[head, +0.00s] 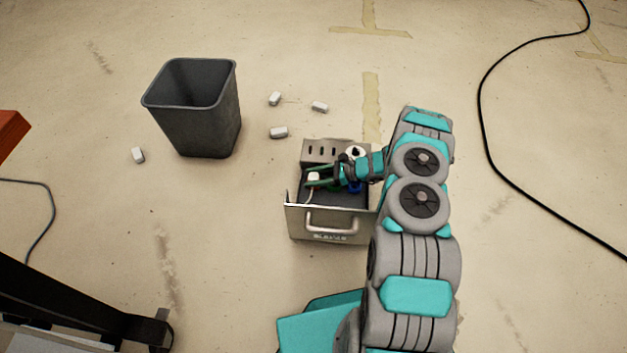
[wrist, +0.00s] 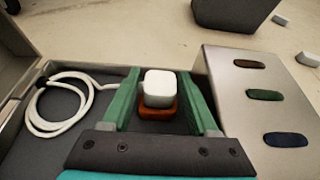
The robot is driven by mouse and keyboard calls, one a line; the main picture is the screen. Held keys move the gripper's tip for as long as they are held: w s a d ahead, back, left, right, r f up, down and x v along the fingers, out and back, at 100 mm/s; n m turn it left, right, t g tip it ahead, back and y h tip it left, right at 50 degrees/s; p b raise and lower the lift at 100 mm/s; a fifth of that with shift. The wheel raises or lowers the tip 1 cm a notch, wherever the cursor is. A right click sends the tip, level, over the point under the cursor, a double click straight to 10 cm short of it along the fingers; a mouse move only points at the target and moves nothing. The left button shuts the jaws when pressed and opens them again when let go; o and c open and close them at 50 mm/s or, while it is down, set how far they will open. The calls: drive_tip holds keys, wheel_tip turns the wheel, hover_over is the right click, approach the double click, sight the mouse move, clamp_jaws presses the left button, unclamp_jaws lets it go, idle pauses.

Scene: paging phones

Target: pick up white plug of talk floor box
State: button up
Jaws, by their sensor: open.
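The floor box (head: 330,227) stands on the floor in the head view, a metal box with a handle on its near side and dark insides. The white plug (wrist: 159,88) sits on an orange base (wrist: 158,112) inside the box in the wrist view; it also shows in the head view (head: 313,177). A coiled white cord (wrist: 37,128) lies left of it. My gripper (wrist: 157,92) is open, with one green finger on each side of the plug. I cannot tell whether the fingers touch it. In the head view my gripper (head: 318,178) reaches into the box from the right.
A slanted metal panel (wrist: 262,90) with brown, green and blue slots rises right of my gripper. A grey bin (head: 193,110) stands behind and left of the box. Several small white blocks (head: 278,132) lie near it. A black cable (head: 488,130) curves across the floor at right.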

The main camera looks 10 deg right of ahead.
drive_tip(key=shift+w+a+f, duration=0.15)
drive_tip(key=shift+a, duration=0.2)
clamp_jaws()
